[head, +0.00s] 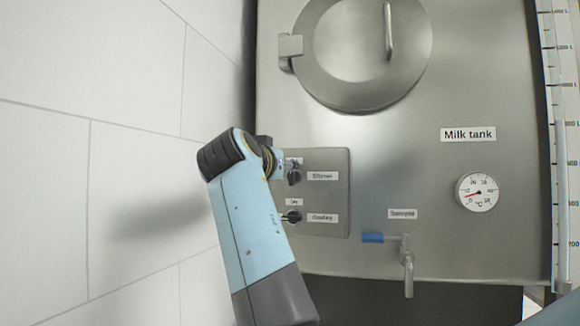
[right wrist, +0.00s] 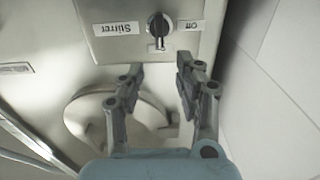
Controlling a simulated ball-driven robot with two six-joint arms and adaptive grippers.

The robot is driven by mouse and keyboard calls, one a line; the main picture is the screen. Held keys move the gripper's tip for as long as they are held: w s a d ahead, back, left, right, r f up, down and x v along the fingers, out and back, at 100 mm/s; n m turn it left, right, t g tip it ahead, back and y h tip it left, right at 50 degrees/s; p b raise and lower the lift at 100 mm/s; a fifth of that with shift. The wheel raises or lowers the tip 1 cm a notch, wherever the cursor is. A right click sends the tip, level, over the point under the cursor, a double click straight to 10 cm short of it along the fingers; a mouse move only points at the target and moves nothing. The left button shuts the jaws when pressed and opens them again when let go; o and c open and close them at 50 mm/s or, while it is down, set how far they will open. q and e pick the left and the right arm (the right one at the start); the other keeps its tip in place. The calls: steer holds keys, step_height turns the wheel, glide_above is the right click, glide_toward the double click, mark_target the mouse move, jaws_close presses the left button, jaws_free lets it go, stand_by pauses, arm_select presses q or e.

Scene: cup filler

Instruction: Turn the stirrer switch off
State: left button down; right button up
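The stirrer switch is a black rotary knob (right wrist: 158,25) on a metal panel, between an upside-down Stirrer label (right wrist: 116,28) and an Off label (right wrist: 190,25). Its handle lies vertical in the right wrist view, across the line between the labels. In the head view the knob (head: 293,177) shows left of its Stirrer label (head: 322,176). My right gripper (right wrist: 160,66) is open and empty, its two fingers just short of the knob and apart from it. In the head view my wrist hides most of that gripper. My left gripper is not in view.
A Cooling knob (head: 291,217) sits below on the same panel (head: 335,195). The milk tank (head: 400,140) has a round lid (head: 350,60), a dial thermometer (head: 477,192) and a sample tap (head: 407,265). A white tiled wall (head: 90,200) stands close on the left.

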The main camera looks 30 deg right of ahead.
mark_target(292, 176)
steer(key=p+x, duration=0.2)
steer(key=x, duration=0.6)
steer(key=shift+w+d+p, duration=0.25)
steer(key=shift+p, duration=0.05)
steer(key=shift+c, duration=0.3)
jaws_close()
